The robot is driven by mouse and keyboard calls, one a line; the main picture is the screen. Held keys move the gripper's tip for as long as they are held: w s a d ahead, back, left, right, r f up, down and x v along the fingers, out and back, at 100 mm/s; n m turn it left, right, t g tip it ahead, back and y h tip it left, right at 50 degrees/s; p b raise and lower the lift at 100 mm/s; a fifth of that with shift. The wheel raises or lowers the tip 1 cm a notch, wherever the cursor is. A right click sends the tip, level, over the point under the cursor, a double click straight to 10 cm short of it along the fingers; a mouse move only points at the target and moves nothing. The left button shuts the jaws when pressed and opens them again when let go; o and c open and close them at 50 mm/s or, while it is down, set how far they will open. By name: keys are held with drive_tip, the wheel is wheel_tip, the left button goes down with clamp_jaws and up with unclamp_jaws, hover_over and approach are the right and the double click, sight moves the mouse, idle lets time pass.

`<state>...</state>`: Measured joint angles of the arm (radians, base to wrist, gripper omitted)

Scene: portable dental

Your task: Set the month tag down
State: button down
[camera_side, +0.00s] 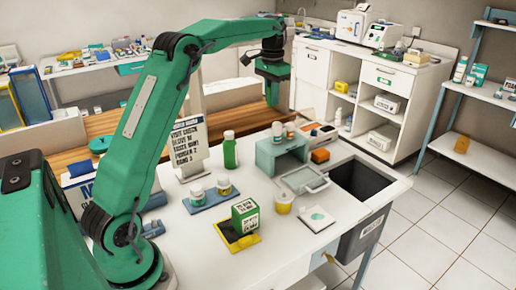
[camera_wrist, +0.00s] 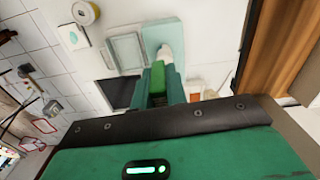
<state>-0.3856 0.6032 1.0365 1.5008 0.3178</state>
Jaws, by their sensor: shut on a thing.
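My gripper (camera_side: 272,92) hangs pointing down in the side view, behind the work table, by the far end of the wooden strip. In the wrist view my gripper (camera_wrist: 160,82) is shut on a small bright green piece, taken as the month tag (camera_wrist: 158,76), held between the dark green fingers. No lettering on it can be read. The fingers hide it in the side view. In the wrist view, the tag shows in front of the teal box and the lidded tray, with no visible contact.
The white table holds a teal box (camera_side: 281,154), a clear-lidded tray (camera_side: 304,180), a green bottle (camera_side: 230,150), a green carton (camera_side: 245,215) on a yellow tray, white jars and a printed sign (camera_side: 189,146). A dark opening (camera_side: 362,182) lies at right. Bare tabletop shows at front.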

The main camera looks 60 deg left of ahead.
drive_tip(key=w+a, duration=0.2)
drive_tip(key=a, duration=0.6)
hover_over(242, 149)
drive_tip(key=shift+f, duration=1.65)
drive_tip(key=shift+m, duration=0.4)
drive_tip(key=shift+f, duration=8.3)
drive_tip(key=shift+f, duration=0.1)
drive_tip(key=shift+f, duration=2.35)
drive_tip(key=shift+f, duration=0.15)
drive_tip(key=c, duration=1.4)
unclamp_jaws()
